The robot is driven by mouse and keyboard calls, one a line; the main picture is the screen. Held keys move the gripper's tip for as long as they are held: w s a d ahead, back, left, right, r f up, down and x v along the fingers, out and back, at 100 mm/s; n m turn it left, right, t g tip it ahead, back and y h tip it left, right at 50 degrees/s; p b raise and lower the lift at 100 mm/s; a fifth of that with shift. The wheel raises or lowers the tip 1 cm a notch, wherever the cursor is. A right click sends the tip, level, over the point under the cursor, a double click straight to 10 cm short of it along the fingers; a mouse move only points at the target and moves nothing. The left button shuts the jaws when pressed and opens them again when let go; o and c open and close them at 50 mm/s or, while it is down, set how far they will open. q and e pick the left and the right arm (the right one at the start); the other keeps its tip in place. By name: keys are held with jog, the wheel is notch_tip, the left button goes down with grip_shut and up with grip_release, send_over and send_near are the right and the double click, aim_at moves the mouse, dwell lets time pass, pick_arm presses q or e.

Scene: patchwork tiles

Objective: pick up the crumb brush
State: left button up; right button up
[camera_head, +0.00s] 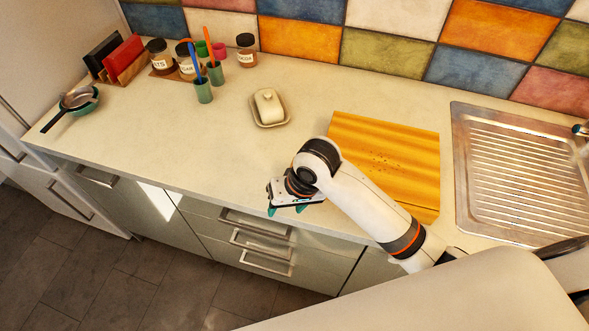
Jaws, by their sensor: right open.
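I cannot make out a crumb brush for certain in the head view. A blue stick (194,62) and an orange stick (208,47) stand up from small green cups at the back left; whether either is a brush is too small to tell. Crumbs (380,162) lie on the yellow wooden board (414,157). My right gripper (286,210) is open with teal fingertips, over the counter's front edge left of the board. It and its arm hide part of the counter and the board's near left part. My left gripper is out of view.
A butter dish (268,106) stands mid-counter. Labelled jars (187,66), a rack with red and black items (122,60), and stacked bowls or pans (78,101) are at left. The counter's front left (170,150) is clear.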

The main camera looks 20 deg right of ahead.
jog(key=w+d+r+m+h, duration=0.1)
jog(key=w+r+m, duration=0.1)
jog(key=w+r, duration=0.1)
jog(key=w+d+r+m+g+h, duration=0.1)
jog(key=w+d+r+m, duration=0.1)
jog(key=w+r, duration=0.1)
jog(key=w+d+r+m+h, duration=0.1)
jog(key=w+d+r, duration=0.1)
jog(key=w+r, duration=0.1)
jog(key=shift+w+d+m+g, duration=0.25)
jog(key=shift+w+m+g, duration=0.15)
jog(key=shift+w, duration=0.4)
jog(key=shift+f, duration=0.25)
notch_tip(320, 180, down, 6)
jog(key=shift+w+r+p, duration=0.1)
jog(key=shift+p, duration=0.7)
jog(key=shift+w+a+f+p, duration=0.1)
jog(key=shift+f+p, duration=0.35)
jog(key=shift+f, duration=0.95)
jog(key=shift+a+f+p, duration=0.1)
jog(key=shift+f+p, duration=0.35)
jog(key=shift+f, duration=0.9)
jog(key=c, duration=1.1)
